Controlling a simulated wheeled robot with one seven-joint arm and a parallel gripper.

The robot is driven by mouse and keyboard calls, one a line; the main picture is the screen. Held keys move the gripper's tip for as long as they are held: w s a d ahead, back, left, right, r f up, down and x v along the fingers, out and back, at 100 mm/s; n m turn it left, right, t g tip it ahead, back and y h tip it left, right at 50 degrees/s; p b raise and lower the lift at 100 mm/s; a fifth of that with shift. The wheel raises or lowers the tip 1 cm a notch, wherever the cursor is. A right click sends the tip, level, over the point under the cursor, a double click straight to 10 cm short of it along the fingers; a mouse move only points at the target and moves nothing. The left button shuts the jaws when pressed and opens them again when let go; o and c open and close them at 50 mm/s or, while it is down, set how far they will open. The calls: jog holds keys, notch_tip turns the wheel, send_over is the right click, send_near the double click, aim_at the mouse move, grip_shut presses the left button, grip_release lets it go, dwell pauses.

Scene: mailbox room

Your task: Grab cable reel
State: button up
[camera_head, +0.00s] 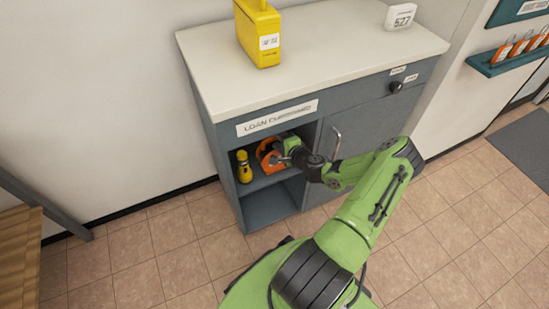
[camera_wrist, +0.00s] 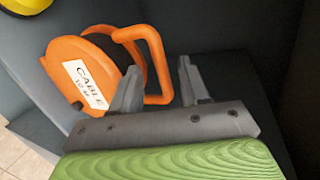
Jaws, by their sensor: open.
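The orange cable reel (camera_head: 266,152) stands on the upper shelf of the open cubby in the grey cabinet. In the wrist view the cable reel (camera_wrist: 62,68) has a white label reading CABLE and a looped orange handle (camera_wrist: 160,85) on its right. My gripper (camera_head: 284,158) reaches into the cubby at the reel. In the wrist view my gripper (camera_wrist: 160,80) is open, one finger on each side of the handle's right part. I cannot tell whether either finger touches it. Part of the reel is hidden behind the left finger.
A yellow and black object (camera_head: 243,167) stands left of the reel on the same shelf. The cabinet (camera_head: 345,52) has a pale top with a yellow box (camera_head: 258,35) on it. A door with a metal handle (camera_head: 336,142) is right of the cubby. The lower compartment (camera_head: 270,205) looks empty.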

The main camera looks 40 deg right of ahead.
jog(key=shift+w, duration=0.1)
jog(key=shift+c, duration=0.3)
jog(key=c, duration=0.7)
grip_shut()
